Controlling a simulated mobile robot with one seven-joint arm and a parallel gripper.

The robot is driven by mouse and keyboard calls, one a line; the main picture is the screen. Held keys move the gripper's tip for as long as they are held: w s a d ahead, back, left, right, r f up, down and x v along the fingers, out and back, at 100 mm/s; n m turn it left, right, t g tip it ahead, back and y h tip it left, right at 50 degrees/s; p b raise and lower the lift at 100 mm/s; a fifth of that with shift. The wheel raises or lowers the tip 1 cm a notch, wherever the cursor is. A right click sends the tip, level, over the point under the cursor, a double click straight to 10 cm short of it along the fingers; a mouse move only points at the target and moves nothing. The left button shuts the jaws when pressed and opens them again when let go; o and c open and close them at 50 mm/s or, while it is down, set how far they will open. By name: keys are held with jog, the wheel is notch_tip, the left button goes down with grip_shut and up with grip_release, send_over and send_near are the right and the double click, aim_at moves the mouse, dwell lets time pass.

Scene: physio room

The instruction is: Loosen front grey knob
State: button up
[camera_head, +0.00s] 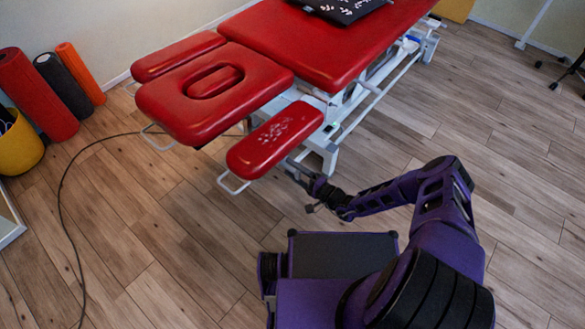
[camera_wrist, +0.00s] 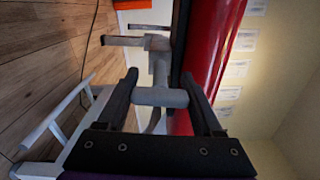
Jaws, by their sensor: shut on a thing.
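The grey knob (camera_wrist: 160,97) is a short cylinder on a grey stem in the wrist view, beside the red pad's edge. My gripper (camera_wrist: 159,80) has one black finger on each side of the knob and is shut on it. In the head view my gripper (camera_head: 294,170) is at the near end of the treatment table, beside the front red armrest (camera_head: 245,158). The knob is too small and covered there to make out.
The red treatment table (camera_head: 310,45) has a face-hole headrest (camera_head: 160,105) and a rear armrest (camera_head: 178,56). White metal bars (camera_wrist: 58,122) show low in the wrist view. A black cable (camera_head: 62,190) lies on the wooden floor. Rolled mats (camera_head: 35,95) stand at the left.

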jog(key=shift+n, duration=0.3)
jog(key=o, duration=1.4)
jog(key=shift+c, duration=0.2)
